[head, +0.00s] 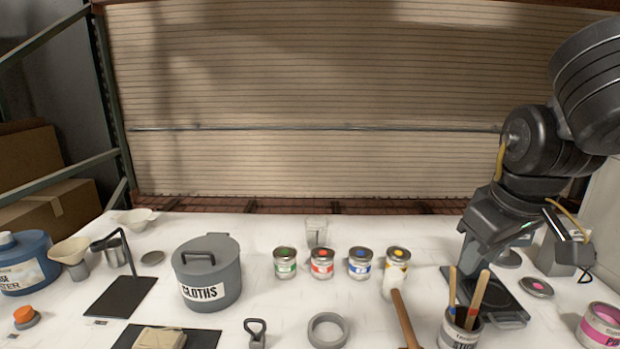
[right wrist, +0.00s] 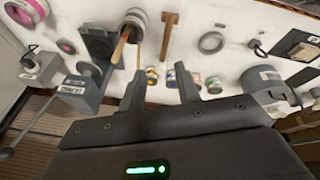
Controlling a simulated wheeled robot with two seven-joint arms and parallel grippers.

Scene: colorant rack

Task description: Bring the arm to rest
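My right arm comes in from the right in the head view. Its gripper (head: 474,268) points down over the right side of the table, above a dark tray-like stand (head: 508,303) and behind the pot of stir sticks (head: 460,333). In the right wrist view the two fingers of the right gripper (right wrist: 160,88) stand apart with nothing held between them. The fingertips are hard to make out in the head view. My left gripper is in neither view.
Small paint cans with green (head: 285,263), red (head: 322,263), blue (head: 360,263) and yellow (head: 397,262) labels stand in a row. A mallet (head: 404,318) lies near them. The grey CLOTHS pot (head: 208,272) stands left. A pink can (head: 600,326) stands front right.

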